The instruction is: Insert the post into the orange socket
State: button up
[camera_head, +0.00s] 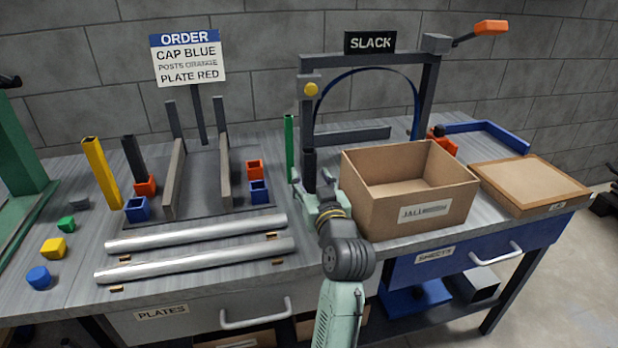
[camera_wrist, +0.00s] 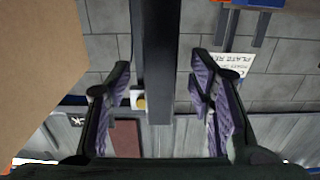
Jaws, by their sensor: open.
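My gripper (camera_head: 315,188) is open beside the left upright of the dark frame, left of the cardboard box. In the wrist view its two fingers (camera_wrist: 160,82) stand on either side of a dark vertical bar; I cannot tell whether they touch it. A right-hand orange socket (camera_head: 255,169) is empty behind a blue socket (camera_head: 259,191). A left-hand orange socket (camera_head: 146,187) sits at the foot of a dark post (camera_head: 133,158); I cannot tell whether the post is inside it. A yellow post (camera_head: 100,172) and a green post (camera_head: 289,148) stand upright.
The dark frame (camera_head: 432,95) with a yellow knob (camera_head: 311,89) rises behind my gripper. A cardboard box (camera_head: 408,212) stands close on the right. Two silver rails (camera_head: 195,259) lie along the front. Small coloured blocks (camera_head: 53,248) lie at left.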

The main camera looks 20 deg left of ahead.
jog(key=shift+x, duration=1.2)
jog(key=shift+c, duration=0.5)
grip_shut()
